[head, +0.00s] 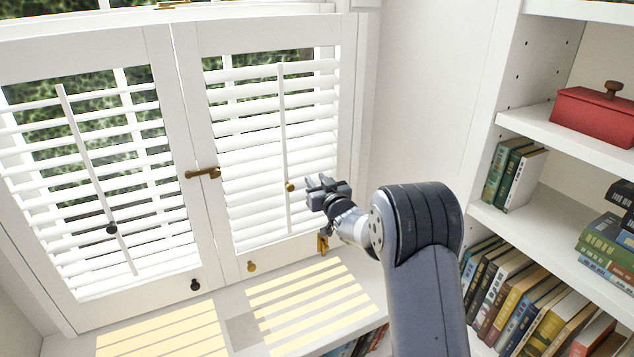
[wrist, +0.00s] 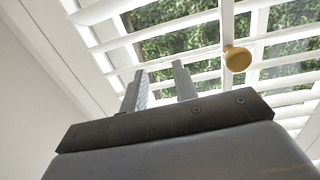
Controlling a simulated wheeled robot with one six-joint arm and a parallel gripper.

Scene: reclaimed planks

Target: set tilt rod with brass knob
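The brass knob (head: 290,186) sits low on the thin white tilt rod (head: 283,130) of the right shutter panel (head: 200,110). The rod stands nearly upright in front of white slats, which are partly open with some greenery showing between them. My gripper (head: 316,190) is just right of the knob, open and apart from it. In the wrist view the two fingers (wrist: 160,72) are spread with nothing between them. The brass knob (wrist: 237,58) shows to their right and beyond them.
The left shutter panel has its own tilt rod with a dark knob (head: 111,229). A brass latch (head: 202,172) lies across the panels' meeting stiles. A brass catch (head: 322,243) is below my gripper. Bookshelves (head: 560,140) with books and a red box (head: 594,116) stand at right.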

